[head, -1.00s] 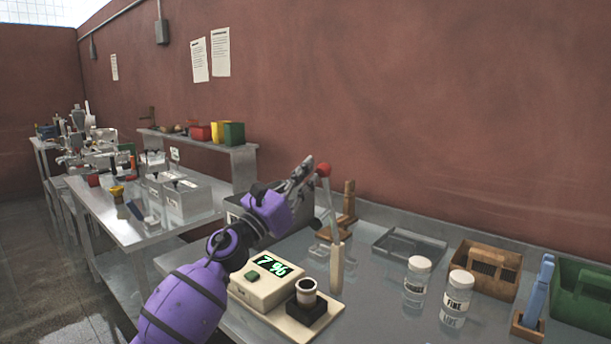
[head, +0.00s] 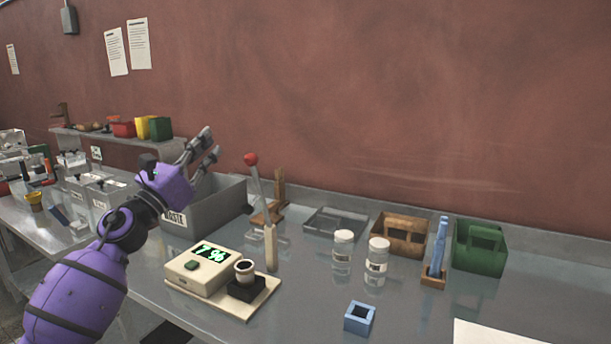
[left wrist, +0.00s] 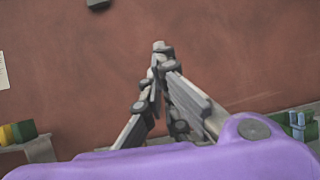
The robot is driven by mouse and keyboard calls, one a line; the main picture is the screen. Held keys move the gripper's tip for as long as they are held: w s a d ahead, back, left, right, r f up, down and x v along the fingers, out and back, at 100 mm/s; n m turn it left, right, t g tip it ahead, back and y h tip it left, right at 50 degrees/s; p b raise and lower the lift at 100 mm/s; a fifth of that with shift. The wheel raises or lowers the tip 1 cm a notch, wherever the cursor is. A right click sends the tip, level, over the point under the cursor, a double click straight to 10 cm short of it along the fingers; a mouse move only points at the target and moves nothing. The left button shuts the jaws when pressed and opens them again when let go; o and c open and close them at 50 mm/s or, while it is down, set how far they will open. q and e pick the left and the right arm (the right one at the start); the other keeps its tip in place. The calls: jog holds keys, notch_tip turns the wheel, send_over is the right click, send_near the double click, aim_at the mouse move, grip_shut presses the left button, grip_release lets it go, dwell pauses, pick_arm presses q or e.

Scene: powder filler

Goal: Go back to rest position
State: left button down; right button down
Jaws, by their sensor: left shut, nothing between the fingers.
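My left gripper (head: 205,143) is raised above the grey waste bin (head: 228,200) at the back left of the bench. Its fingers point up and to the right, and nothing is held between them. In the left wrist view the fingers (left wrist: 160,55) come together at their tips against the red-brown wall. The scale (head: 200,272) below shows a green percent reading, and a small cup (head: 244,268) stands on its black block. The lever with a red knob (head: 252,160) rises just right of the gripper, apart from it. My right gripper is not in view.
Two white-lidded jars (head: 343,250) stand mid-bench. Behind and beside them are a grey tray (head: 335,220), a wooden caddy (head: 402,243), a blue tool in a wooden stand (head: 438,250) and a green caddy (head: 480,248). A blue square holder (head: 358,318) sits in front. The bench around it is clear.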

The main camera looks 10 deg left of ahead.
pick_arm(q)
jog(key=s+d+f+n+g+y, duration=0.1)
jog(key=s+f+n+g+y, duration=0.3)
jog(key=f+n, duration=0.85)
jog(key=s+d+f+n+t+y, duration=0.15)
jog(key=s+f+n, duration=0.6)
jog(key=f, duration=0.85)
jog(key=s+d+f+n+g+y, duration=0.1)
jog(key=s+f+n+g+y, duration=0.25)
jog(key=f+n, duration=0.95)
jog(key=s+d+f+n+g, duration=0.2)
jog(key=s+f, duration=0.6)
jog(key=s, duration=0.3)
jog(key=s+d+f+n+g, duration=0.2)
jog(key=s+f, duration=0.6)
jog(key=s, duration=0.4)
jog(key=s+d+f+n+g, duration=0.2)
jog(key=s+f+n, duration=0.2)
jog(key=s+f, duration=0.4)
jog(key=s, duration=0.4)
jog(key=shift+d+g+y+p, duration=0.15)
jog(key=shift+g+y+p, duration=0.15)
jog(key=shift+g, duration=0.1)
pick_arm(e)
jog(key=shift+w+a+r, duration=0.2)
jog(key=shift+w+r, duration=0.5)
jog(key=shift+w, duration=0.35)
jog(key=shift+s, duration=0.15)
